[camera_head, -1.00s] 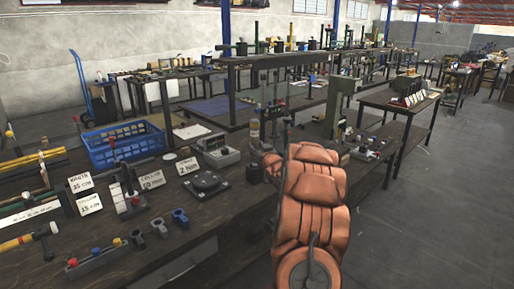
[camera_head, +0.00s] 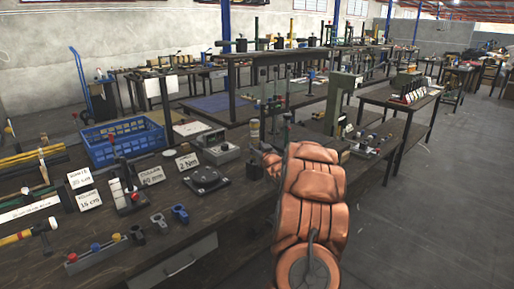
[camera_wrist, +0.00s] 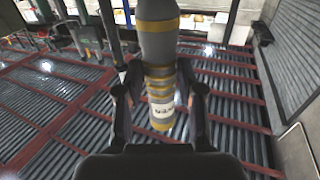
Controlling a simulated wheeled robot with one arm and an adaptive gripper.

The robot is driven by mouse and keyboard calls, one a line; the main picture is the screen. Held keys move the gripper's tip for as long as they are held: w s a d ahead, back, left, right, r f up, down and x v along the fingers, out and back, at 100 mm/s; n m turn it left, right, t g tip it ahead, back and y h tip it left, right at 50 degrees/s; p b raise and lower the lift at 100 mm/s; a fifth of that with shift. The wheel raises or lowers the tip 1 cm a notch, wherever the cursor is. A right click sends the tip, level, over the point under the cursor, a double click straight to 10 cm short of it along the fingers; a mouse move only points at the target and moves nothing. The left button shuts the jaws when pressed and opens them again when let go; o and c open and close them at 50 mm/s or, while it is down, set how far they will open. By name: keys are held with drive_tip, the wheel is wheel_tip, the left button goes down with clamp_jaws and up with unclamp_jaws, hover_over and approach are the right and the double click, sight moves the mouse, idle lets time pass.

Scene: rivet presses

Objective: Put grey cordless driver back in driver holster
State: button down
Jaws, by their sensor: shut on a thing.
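A grey cylindrical body with yellow bands and a white label, likely the grey cordless driver (camera_wrist: 158,45), shows in the wrist view. My gripper (camera_wrist: 160,88) is shut on it, with a dark finger on either side. The body runs from the top edge down between the fingers. In the head view my orange arm hides the gripper. A row of small upright holders, one dark, one grey-blue and one blue (camera_head: 180,213), stands on the near bench; I cannot tell whether one is the driver holster.
The near bench (camera_head: 120,262) carries a blue crate (camera_head: 122,143), white label cards (camera_head: 187,162), a black square plate (camera_head: 206,180) and a grey box (camera_head: 218,150). More benches stand behind. Open grey floor (camera_head: 430,220) lies to the right.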

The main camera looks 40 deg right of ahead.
drive_tip(key=shift+f+b, duration=0.6)
drive_tip(key=shift+f, duration=0.6)
drive_tip(key=c, duration=0.7)
unclamp_jaws()
drive_tip(key=shift+f, duration=0.1)
drive_tip(key=shift+o, duration=0.2)
drive_tip(key=v, duration=1.2)
